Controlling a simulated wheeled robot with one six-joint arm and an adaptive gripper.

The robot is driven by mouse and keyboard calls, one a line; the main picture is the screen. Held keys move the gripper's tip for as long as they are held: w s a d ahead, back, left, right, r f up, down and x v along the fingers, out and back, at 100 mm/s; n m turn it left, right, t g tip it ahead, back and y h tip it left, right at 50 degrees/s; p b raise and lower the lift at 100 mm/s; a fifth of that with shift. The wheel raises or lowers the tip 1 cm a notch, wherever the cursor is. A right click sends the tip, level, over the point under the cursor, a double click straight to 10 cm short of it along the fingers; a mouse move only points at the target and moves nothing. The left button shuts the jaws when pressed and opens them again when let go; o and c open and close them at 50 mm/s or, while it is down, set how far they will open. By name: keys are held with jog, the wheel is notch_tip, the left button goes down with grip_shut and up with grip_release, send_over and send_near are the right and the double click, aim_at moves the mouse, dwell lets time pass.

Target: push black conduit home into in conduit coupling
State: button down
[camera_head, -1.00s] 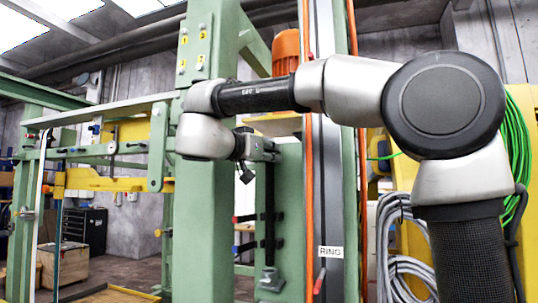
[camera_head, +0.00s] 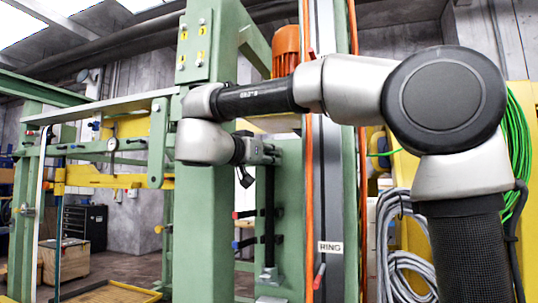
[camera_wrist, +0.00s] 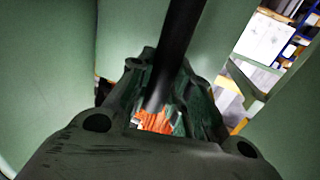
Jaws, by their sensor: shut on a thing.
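My gripper (camera_head: 262,153) is at the right side of the large green post. In the wrist view its dark fingers (camera_wrist: 160,95) are closed around a black tube, the black conduit (camera_wrist: 179,40), which runs from the top edge down between them. In the head view a dark vertical tube (camera_head: 269,212) runs below my gripper in the green recess. A grey fitting (camera_head: 268,274) is at its lower end. I cannot clearly pick out the coupling or tell how deep the conduit sits in it.
The green post (camera_head: 204,225) stands close to the left of my gripper. An orange motor (camera_head: 286,50) is above. Orange vertical pipes (camera_head: 309,200) and a RING label (camera_head: 329,247) are to the right.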

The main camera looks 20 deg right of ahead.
jog(key=shift+f, duration=1.15)
jog(key=c, duration=1.2)
grip_release()
jog(key=shift+c, duration=0.2)
jog(key=v, duration=1.2)
